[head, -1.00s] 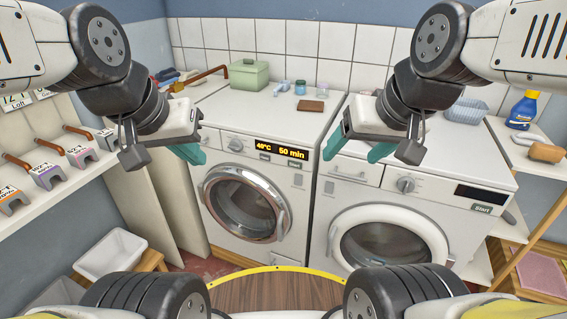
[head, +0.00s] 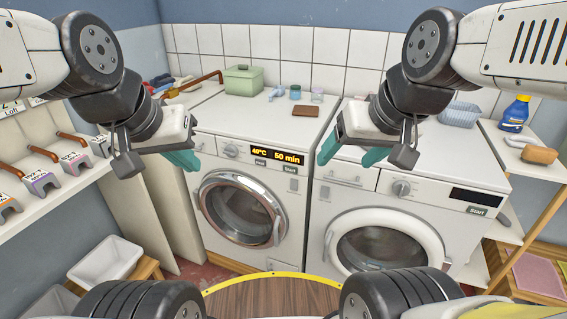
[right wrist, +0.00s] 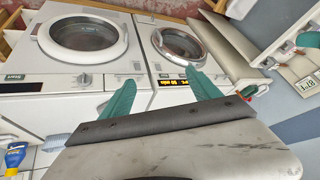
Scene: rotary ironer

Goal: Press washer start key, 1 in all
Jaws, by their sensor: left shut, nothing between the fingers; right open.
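Two white front-loaders stand side by side. The left machine (head: 235,176) has a chrome door ring and a lit display (head: 277,157) reading 40°C and 50 min; small keys (head: 291,170) sit under it, their labels too small to read surely. The right machine (head: 338,196) has a white door ring, a dark display (head: 478,196) and a key marked Start (head: 477,211). My left gripper (head: 182,160) is shut and empty, left of the lit panel. My right gripper (head: 350,155) is open and empty, before the right machine's upper left; its fingers also show in the right wrist view (right wrist: 163,92).
A green box (head: 244,80), jars and a brown block (head: 306,110) lie on the machine tops. A shelf with a blue bottle (head: 515,113) is at right. A round wooden top (head: 272,297) is in front of me.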

